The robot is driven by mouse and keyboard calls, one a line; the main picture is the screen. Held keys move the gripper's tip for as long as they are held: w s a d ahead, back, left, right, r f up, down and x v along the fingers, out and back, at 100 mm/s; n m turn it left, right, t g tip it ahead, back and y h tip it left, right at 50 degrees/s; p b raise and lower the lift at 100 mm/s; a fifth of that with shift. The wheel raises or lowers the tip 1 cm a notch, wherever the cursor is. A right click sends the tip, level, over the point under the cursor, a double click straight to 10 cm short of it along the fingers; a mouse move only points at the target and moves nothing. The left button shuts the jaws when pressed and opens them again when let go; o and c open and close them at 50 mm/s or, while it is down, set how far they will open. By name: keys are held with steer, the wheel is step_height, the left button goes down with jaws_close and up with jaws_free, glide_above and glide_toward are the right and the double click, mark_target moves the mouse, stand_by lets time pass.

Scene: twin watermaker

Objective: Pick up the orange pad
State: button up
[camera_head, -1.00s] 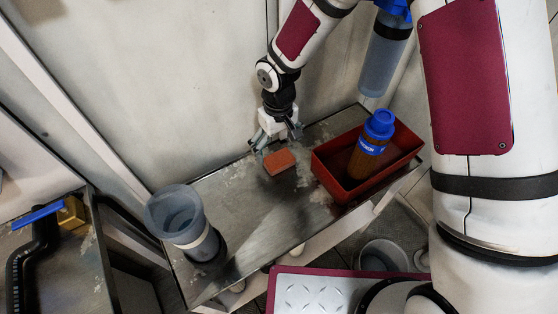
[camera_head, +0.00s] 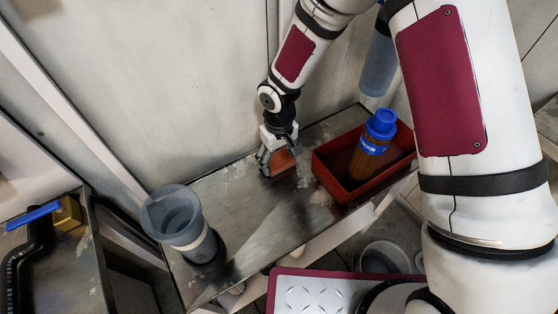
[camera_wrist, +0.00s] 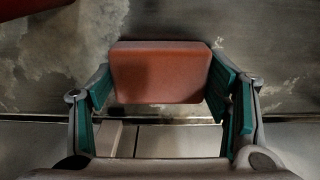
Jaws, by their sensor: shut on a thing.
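The orange pad (camera_head: 281,161) is a small rectangular block at the back edge of the metal bench, left of the red tray. My gripper (camera_head: 269,160) is at the pad, with its fingers over and beside it, and partly hides it in the head view. In the wrist view the pad (camera_wrist: 160,73) sits between the two green-lined fingers of my gripper (camera_wrist: 163,95), one at each short side. The gripper is shut on the pad. I cannot tell whether the pad is clear of the bench.
A red tray (camera_head: 341,184) holds a brown bottle (camera_head: 366,160) with a blue cap. A grey-blue container (camera_head: 174,218) stands at the bench's left end. The metal bench (camera_head: 247,215) is clear between them. A wall rises behind the bench.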

mark_target(279, 159)
steer(key=shift+r, duration=0.65)
step_height(279, 159, up, 2)
steer(key=shift+r+p, duration=0.15)
steer(key=shift+p, duration=0.25)
steer(key=s+d, duration=0.1)
steer(key=s, duration=0.4)
steer(key=s+d+r, duration=0.1)
steer(key=s+d, duration=0.1)
steer(key=s, duration=0.3)
steer(key=s+d, duration=0.1)
steer(key=s, duration=0.4)
steer(key=shift+s+d+r, duration=0.15)
steer(key=shift+d+r, duration=0.05)
steer(key=shift+d, duration=0.15)
steer(key=shift+c, duration=0.9)
